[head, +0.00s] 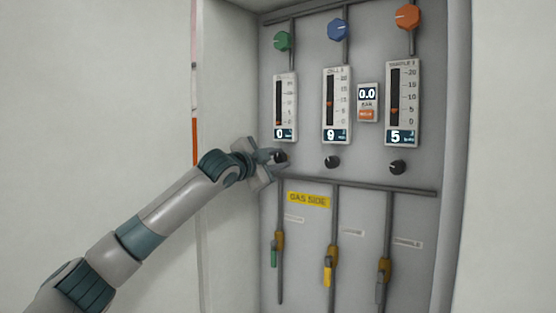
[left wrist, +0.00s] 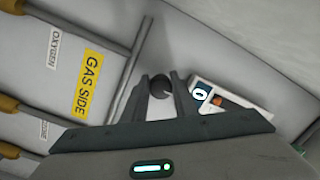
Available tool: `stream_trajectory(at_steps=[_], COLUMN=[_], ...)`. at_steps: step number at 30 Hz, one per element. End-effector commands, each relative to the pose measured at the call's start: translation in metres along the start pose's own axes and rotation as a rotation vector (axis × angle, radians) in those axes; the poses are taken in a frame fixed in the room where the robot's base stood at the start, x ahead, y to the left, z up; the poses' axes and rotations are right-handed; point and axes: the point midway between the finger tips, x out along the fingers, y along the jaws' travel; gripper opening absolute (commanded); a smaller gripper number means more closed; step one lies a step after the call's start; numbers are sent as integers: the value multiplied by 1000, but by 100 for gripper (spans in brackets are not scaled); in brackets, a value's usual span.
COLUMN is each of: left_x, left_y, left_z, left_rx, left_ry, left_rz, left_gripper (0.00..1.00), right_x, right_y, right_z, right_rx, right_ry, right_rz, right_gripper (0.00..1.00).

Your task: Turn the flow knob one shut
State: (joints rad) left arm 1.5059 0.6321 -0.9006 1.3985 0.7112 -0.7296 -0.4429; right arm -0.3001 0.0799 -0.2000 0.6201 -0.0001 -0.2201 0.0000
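Flow knob one (head: 281,157) is the small black knob under the leftmost flow meter (head: 285,107), whose display reads 0. My left gripper (head: 272,156) is at this knob, its arm reaching in from the left. In the left wrist view the dark round knob (left wrist: 159,86) sits between the two fingers of the left gripper (left wrist: 160,92). The fingers are close together, one against each side of it as far as I can see. The fingertips partly hide the knob in the head view. My right gripper is not in view.
Two more black knobs, the middle one (head: 332,162) and the right one (head: 397,167), sit to the right. A horizontal pipe (head: 360,186) runs just below the knobs. Coloured knobs are above; valves with yellow parts hang below. The cabinet's side wall (head: 231,90) is close on the left.

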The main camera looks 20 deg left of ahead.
Motion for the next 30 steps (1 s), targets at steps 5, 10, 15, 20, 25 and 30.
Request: stream_trajectory(at_steps=[5,10,15,20,25,30], left_x=[0,0,0,0,0,0], left_y=[-1,-1,-1,-1,-1,-1], left_z=[0,0,-1,-2,-2,-2], left_rx=[-1,-18,-66,-150,-278,-433], left_ry=[1,0,-1,-4,-10,-18], left_rz=[-1,0,3,9,18,29], left_gripper=[4,4,4,4,4,4], right_x=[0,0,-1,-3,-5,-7], right_y=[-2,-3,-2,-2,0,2], right_z=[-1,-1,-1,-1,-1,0], right_rx=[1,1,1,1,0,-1], right_ry=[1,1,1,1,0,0], right_rz=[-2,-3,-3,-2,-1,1], right_gripper=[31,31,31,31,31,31])
